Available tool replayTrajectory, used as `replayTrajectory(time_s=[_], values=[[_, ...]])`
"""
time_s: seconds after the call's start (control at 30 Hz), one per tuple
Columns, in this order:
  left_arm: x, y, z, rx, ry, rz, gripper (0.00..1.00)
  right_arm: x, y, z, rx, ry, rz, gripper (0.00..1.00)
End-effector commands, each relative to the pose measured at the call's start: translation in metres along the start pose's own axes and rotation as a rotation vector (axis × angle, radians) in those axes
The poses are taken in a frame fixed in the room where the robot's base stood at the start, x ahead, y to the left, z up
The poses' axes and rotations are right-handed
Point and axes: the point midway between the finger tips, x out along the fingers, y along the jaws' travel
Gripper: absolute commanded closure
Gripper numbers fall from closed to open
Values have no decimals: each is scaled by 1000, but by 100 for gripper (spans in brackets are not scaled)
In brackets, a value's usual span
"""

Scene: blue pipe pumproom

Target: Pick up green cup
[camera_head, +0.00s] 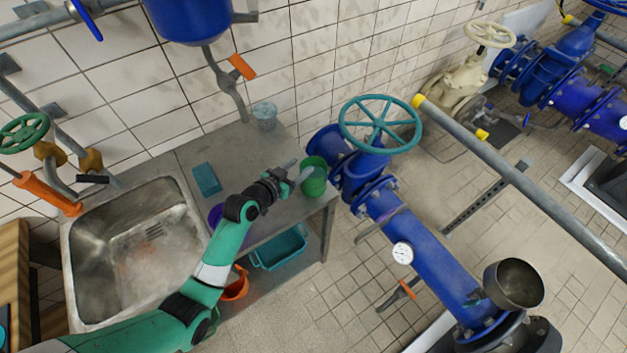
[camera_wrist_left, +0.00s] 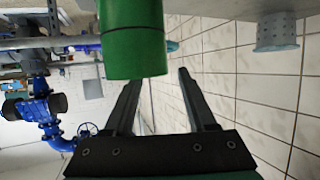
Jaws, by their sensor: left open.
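The green cup (camera_head: 317,184) stands on the right end of the grey counter in the head view. My left gripper (camera_head: 297,169) is at its left side with open, empty fingers. In the left wrist view the cup (camera_wrist_left: 133,35) fills the top, left of the middle. The open fingers (camera_wrist_left: 158,77) reach toward it, and the cup lies more in line with the left finger than with the gap. My right gripper is not in view.
A grey perforated cup (camera_head: 265,118) stands at the counter's back, and it also shows in the left wrist view (camera_wrist_left: 276,32). A teal block (camera_head: 206,180) and a partly hidden purple item (camera_head: 216,213) are left of my arm. Blue pipework (camera_head: 352,172) stands close right of the green cup.

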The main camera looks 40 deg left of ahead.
Motion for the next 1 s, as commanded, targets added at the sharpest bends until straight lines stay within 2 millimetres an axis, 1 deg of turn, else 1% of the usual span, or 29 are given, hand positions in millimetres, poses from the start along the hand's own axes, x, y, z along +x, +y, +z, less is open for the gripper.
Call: replayTrajectory(time_s=[0.03, 0.1, 0.17, 0.27, 0.43, 0.73, 0.77, 1.0], values=[[12, 0, 3, 1, 0, 1, 44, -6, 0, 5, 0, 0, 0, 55], [24, 0, 3, 1, 1, 1, 44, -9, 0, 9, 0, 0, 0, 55], [31, 0, 2, 1, 0, 1, 44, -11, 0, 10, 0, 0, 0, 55], [35, 0, 1, 1, 0, 1, 44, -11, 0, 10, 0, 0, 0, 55], [34, 0, 0, 1, 0, 0, 44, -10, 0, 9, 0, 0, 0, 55], [34, 0, 0, 0, 0, 0, 98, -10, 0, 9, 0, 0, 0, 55], [34, 0, 0, 0, 0, 0, 100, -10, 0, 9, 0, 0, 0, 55], [34, 0, 0, 0, 0, 0, 100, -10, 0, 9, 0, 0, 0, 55]])
